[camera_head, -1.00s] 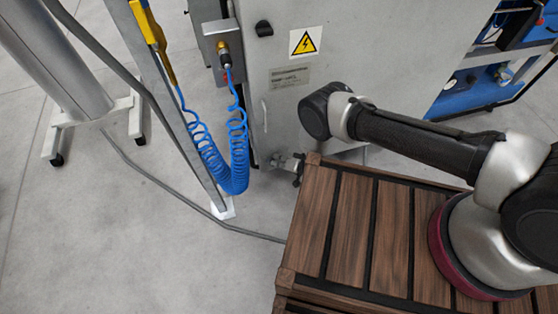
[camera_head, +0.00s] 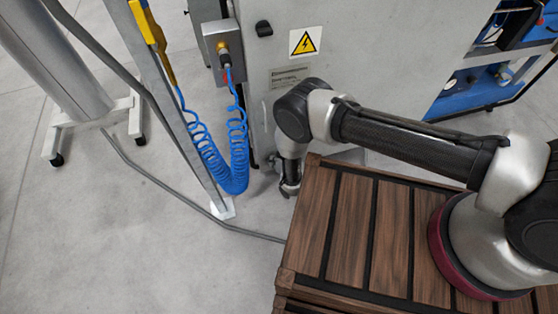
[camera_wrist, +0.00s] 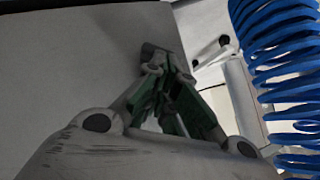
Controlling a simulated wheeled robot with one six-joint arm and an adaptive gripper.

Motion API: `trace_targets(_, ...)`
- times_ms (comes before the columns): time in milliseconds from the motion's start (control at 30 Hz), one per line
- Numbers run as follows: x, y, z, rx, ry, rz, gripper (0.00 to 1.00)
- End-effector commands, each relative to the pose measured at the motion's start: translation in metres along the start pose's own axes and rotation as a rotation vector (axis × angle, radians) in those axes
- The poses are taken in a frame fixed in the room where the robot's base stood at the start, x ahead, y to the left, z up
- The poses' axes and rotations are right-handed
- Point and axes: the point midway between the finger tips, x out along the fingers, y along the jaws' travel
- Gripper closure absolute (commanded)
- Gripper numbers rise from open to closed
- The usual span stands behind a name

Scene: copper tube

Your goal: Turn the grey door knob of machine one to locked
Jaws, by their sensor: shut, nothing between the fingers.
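A large grey machine cabinet (camera_head: 380,60) with a yellow warning sign (camera_head: 305,42) stands behind my arm in the head view. A small dark fitting (camera_head: 264,28) sits high on its face. I cannot make out a grey door knob for certain; my arm covers part of the cabinet's lower left. In the wrist view my gripper (camera_wrist: 155,68) is shut, its greenish fingers meeting near a pale grey panel (camera_wrist: 90,55). A small dark grey block shows at the fingertips; I cannot tell whether it is the fingertips themselves or something beyond them.
A coiled blue hose (camera_head: 238,150) hangs left of my wrist and shows at right in the wrist view (camera_wrist: 285,75). A metal post (camera_head: 170,100) and a grey column on a wheeled stand (camera_head: 70,60) are further left. Slatted wood (camera_head: 345,225) lies below my arm.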

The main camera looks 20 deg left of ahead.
Motion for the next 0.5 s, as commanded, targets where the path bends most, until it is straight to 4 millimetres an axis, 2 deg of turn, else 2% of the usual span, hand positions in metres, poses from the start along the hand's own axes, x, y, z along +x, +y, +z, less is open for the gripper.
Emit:
trace_targets(33, 0.0015, -0.0073, -0.0006, -0.033, 0.002, 0.024, 1.00)
trace_targets(233, 0.0035, -0.0130, 0.0011, -0.152, 0.003, 0.146, 1.00)
trace_targets(500, 0.0052, -0.0158, 0.0043, -0.154, 0.001, 0.150, 1.00)
